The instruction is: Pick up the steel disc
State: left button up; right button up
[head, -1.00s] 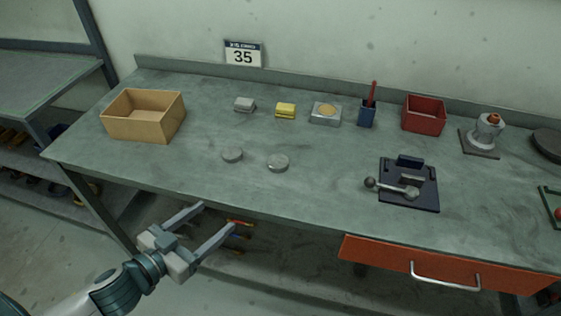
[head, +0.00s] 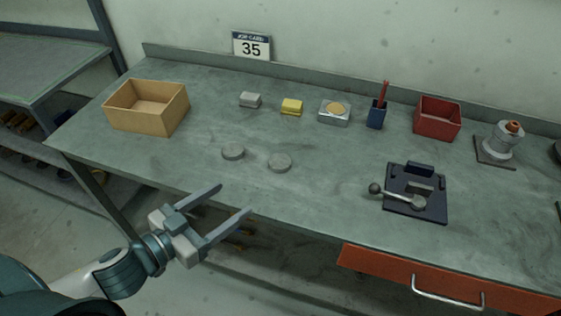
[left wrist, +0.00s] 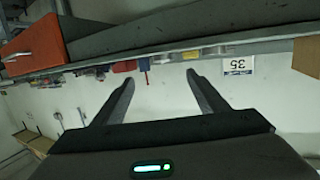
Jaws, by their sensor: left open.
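Two round grey discs lie flat on the workbench, apart from each other: a left disc (head: 233,152) and a right disc (head: 279,162). I cannot tell for sure which is the steel one. My left gripper (head: 235,199) is open and empty at the bench's front edge, nearer to me than both discs. In the left wrist view its two fingers (left wrist: 158,85) are spread with nothing between them, and the discs cannot be made out. My right gripper is not in view.
A cardboard box (head: 147,119) stands at the left of the workbench (head: 330,190). Grey and yellow blocks, a tin, a blue holder (head: 376,113) and a red bin (head: 437,119) line the back. A dark fixture (head: 415,207) with a lever stands right. The surface around the discs is clear.

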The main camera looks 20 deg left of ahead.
aim_at(275, 169)
pick_arm(q)
jog(key=shift+w+d+f, duration=0.1)
jog(key=shift+w+d, duration=0.05)
jog(key=shift+w, duration=0.2)
jog(key=b+x, duration=0.1)
jog(key=x, duration=0.1)
jog(key=shift+w+d, duration=0.1)
jog(key=shift+w, duration=0.15)
jog(key=shift+w+d+f, duration=0.1)
jog(key=shift+w+d, duration=0.05)
jog(key=shift+w, duration=0.2)
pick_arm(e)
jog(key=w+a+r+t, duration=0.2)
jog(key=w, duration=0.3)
pick_arm(q)
jog(key=shift+w+d, duration=0.15)
jog(key=shift+w, duration=0.15)
jog(key=p+x, duration=0.1)
jog(key=x, duration=0.5)
jog(key=shift+w+d, duration=0.1)
jog(key=shift+w, duration=0.15)
jog(key=shift+w+d+f+p, duration=0.2)
jog(key=shift+w+p, duration=0.1)
jog(key=shift+w, duration=0.1)
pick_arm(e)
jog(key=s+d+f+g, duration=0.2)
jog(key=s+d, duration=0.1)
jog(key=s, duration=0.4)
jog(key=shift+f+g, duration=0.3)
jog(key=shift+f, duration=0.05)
